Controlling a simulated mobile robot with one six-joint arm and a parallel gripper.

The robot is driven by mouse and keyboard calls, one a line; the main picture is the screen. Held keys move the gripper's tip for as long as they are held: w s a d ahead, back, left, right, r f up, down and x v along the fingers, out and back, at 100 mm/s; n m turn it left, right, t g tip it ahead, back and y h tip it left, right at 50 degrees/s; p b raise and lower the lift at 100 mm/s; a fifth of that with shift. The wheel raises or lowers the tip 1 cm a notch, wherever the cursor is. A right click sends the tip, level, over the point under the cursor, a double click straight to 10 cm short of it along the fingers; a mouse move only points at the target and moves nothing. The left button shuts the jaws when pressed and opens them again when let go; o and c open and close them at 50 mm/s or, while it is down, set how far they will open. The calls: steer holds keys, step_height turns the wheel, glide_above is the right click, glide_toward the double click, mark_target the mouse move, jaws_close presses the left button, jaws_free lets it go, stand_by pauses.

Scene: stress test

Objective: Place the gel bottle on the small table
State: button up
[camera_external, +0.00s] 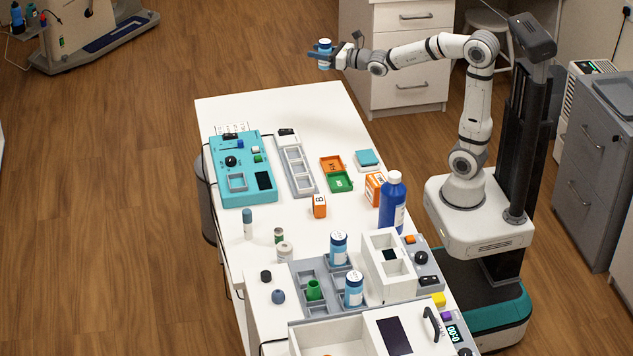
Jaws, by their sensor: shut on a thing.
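My gripper (336,56) is shut on a small blue-and-white bottle (324,48), held upright in the air beyond the far end of the white table. It looks like the blue-and-white bottles (338,250) (354,290) standing at the grey rack. A larger blue bottle with a white cap (391,207) stands on the right edge of the white table (320,105). I cannot tell from labels which one is the gel bottle. A small white round-topped stool or table (487,20) stands at the back, partly hidden behind my arm.
The white table carries a teal panel (245,185), a grey slotted tray (297,165), orange and green trays (341,182) and a white box (390,270). A drawer cabinet (410,60) stands behind my arm.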

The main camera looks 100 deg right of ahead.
steer(key=w+a+f+n+t+y+p, duration=0.3)
steer(key=w+a+f+n+y+p, duration=0.3)
steer(key=w+a, duration=0.7)
steer(key=s+a+f+n+y+p, duration=0.15)
steer(key=a+f+y+p, duration=0.3)
steer(key=a, duration=0.65)
steer(key=a+f+n+y+p, duration=0.3)
steer(key=a+f+y+p, duration=0.15)
steer(key=a, duration=0.65)
steer(key=s+d+r+m+h+b, duration=0.1)
steer(key=s+d+b, duration=0.2)
steer(key=d, duration=0.9)
steer(key=s+d+r+m+h+b, duration=0.1)
steer(key=s+d+r+b, duration=0.2)
steer(key=d, duration=1)
steer(key=f, duration=0.5)
steer(key=f+b, duration=0.1)
steer(key=f, duration=0.4)
steer(key=shift+w+a+f, duration=0.2)
steer(key=shift+f, duration=0.2)
